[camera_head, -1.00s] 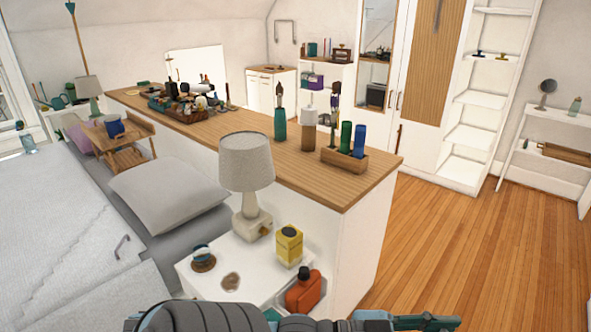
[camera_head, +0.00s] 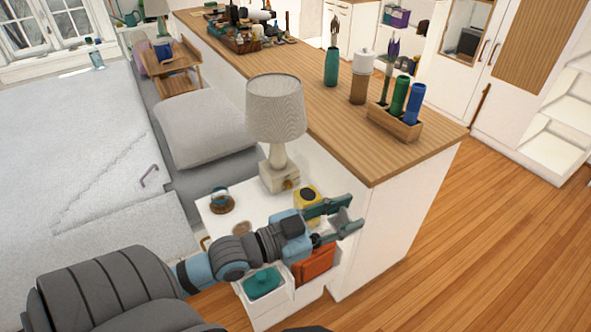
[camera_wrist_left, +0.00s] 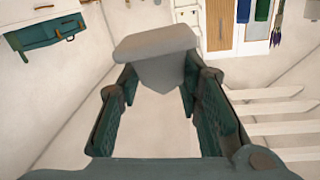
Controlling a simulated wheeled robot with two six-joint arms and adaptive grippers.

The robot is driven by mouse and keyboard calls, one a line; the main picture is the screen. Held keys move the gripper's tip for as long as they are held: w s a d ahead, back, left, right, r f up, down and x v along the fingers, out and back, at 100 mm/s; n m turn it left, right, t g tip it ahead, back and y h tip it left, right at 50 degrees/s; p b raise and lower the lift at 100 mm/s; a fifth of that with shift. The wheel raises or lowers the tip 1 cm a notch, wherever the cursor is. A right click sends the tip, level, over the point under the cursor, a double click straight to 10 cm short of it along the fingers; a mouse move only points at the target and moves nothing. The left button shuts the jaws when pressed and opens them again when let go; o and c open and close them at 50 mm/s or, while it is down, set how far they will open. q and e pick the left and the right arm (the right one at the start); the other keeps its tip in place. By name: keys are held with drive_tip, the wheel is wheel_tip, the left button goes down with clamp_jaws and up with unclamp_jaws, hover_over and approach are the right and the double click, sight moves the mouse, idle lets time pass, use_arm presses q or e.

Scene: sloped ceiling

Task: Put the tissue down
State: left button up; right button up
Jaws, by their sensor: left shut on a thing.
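The tissue (camera_head: 346,222) is a small grey piece with a flat top and a pointed lower part. My left gripper (camera_head: 348,213) is shut on it and holds it in front of the white counter end, to the right of the bedside table (camera_head: 215,222). In the left wrist view the tissue (camera_wrist_left: 155,48) sits between the two green fingers of the gripper (camera_wrist_left: 160,82). The gripper and forearm hide part of the bedside table's right side. My right gripper is not in view.
The bedside table carries a lamp (camera_head: 275,110), a yellow box (camera_head: 307,196) and a small blue-topped item (camera_head: 220,198). The wooden floor (camera_head: 440,260) at right is clear.

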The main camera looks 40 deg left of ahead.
use_arm(q)
drive_tip(key=w+a+r+n+t+y+p, duration=0.1)
drive_tip(key=w+a+n+y+p, duration=0.15)
drive_tip(key=w+a, duration=0.4)
use_arm(e)
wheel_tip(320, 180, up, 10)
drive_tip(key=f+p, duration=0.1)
drive_tip(key=p, duration=0.5)
use_arm(q)
drive_tip(key=n+y+b, duration=0.3)
drive_tip(key=y+b, duration=0.4)
drive_tip(key=b, duration=0.9)
hover_over(308, 196)
drive_tip(key=shift+t+h, duration=0.25)
drive_tip(key=shift+t, duration=0.05)
wheel_tip(308, 196, down, 15)
drive_tip(key=shift+f, duration=0.2)
wheel_tip(308, 196, down, 5)
drive_tip(key=b, duration=0.3)
drive_tip(key=shift+r+b, duration=0.2)
drive_tip(key=shift+b, duration=0.15)
drive_tip(key=shift+r, duration=0.2)
drive_tip(key=shift+c, duration=0.2)
drive_tip(key=shift+f, duration=0.2)
drive_tip(key=o, duration=0.8)
drive_tip(key=shift+r, duration=0.1)
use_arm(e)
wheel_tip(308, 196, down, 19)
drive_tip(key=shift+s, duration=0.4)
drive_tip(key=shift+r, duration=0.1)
